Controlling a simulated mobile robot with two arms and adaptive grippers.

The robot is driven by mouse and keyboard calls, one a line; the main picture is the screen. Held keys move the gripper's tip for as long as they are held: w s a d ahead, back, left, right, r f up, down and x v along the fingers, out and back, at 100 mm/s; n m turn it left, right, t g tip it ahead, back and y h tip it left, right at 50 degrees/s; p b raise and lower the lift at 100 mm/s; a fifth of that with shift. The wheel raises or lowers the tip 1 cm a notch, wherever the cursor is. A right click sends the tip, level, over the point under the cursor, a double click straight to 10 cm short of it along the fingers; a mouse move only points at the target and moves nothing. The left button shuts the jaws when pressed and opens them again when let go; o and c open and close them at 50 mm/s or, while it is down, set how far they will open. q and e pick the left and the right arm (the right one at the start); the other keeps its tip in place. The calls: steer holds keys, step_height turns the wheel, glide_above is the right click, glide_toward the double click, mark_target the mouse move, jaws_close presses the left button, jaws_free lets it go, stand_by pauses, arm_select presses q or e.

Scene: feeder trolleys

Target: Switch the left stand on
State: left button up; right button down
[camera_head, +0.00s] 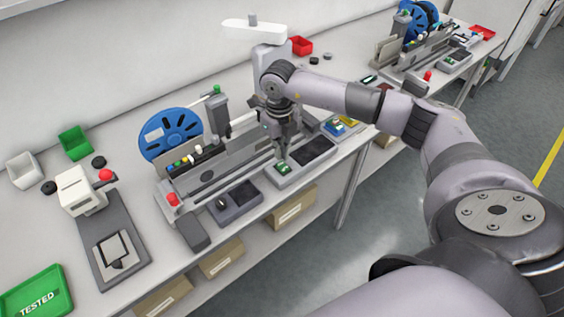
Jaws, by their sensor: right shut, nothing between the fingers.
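The left stand (229,163) is the nearer feeder on the bench, with a blue reel (171,134) at its back left. At its front is a grey box with a green switch (284,168) and a dark panel. My right gripper (283,156) is shut and empty, pointing down right at the green switch. I cannot tell whether the fingertips touch it, or which way the switch is set. My left gripper is not in view.
A similar stand (424,55) with a blue reel is at the back right. A test device (108,240) and a green TESTED tray (37,296) lie at the left. Red (301,46), green (75,142) and white (23,168) bins stand along the back.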

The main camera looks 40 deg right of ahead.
mark_target(280, 163)
steer(key=shift+r+p, duration=1.25)
steer(key=shift+r, duration=1.15)
